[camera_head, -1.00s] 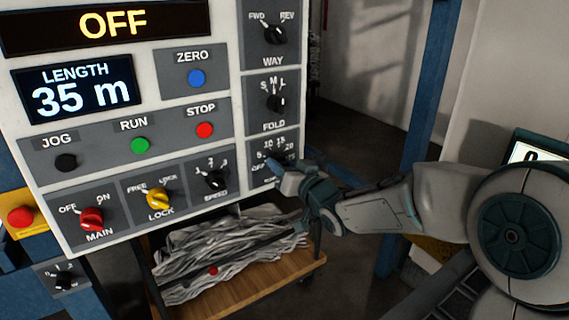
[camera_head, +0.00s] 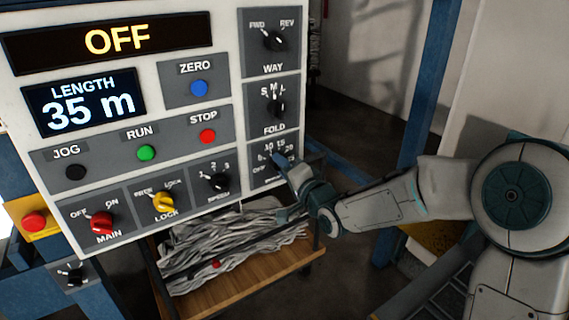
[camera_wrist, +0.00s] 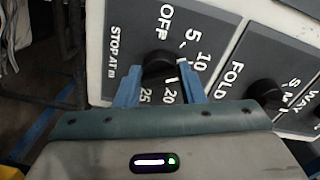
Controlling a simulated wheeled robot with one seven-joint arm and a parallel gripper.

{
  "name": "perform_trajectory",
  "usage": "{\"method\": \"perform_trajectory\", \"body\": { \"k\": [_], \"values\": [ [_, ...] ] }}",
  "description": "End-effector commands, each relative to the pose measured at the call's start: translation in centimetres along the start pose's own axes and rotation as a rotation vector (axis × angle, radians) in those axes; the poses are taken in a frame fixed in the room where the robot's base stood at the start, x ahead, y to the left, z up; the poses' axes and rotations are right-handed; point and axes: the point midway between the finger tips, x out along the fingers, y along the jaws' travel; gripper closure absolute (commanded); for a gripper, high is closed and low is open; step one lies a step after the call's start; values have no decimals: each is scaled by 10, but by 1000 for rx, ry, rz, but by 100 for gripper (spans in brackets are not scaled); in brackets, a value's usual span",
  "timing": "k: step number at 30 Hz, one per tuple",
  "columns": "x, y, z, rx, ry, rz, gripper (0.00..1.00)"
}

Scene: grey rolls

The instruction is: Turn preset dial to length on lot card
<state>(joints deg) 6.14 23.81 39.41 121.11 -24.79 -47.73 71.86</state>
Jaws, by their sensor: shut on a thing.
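The preset dial (camera_head: 276,158), a black knob, is at the lower right of the panel in the head view, largely covered by my gripper (camera_head: 282,165). In the wrist view the dial (camera_wrist: 158,63) is marked STOP AT m, with OFF, 5, 10, 20 and 25 readable around it. My gripper (camera_wrist: 160,74) is shut on the dial, with one blue finger on each side. The 15 mark is partly hidden, and I cannot tell exactly where the pointer stands. I see no lot card in either view.
The FOLD knob (camera_head: 275,104) sits just above the dial and the SPEED knob (camera_head: 216,182) to its left. The length display (camera_head: 84,99) reads 35 m; the upper display (camera_head: 115,39) reads OFF. A wooden shelf (camera_head: 245,284) with grey strands is below. A blue post (camera_head: 425,100) stands behind my arm.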

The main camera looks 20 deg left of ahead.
Motion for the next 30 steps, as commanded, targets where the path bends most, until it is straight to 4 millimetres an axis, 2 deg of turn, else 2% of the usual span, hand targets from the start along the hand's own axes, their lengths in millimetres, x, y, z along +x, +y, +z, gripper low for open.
{"method": "perform_trajectory", "body": {
  "k": [12, 27, 28, 29, 30],
  "values": [
    [0, -1, 1, 158, -2, -1, 87],
    [0, 0, 1, 171, -2, -1, 87],
    [0, 0, 1, 171, -2, -1, 56],
    [0, 0, 1, 171, -2, -1, 48],
    [0, 0, 1, 171, -2, -1, 44]
  ]
}}
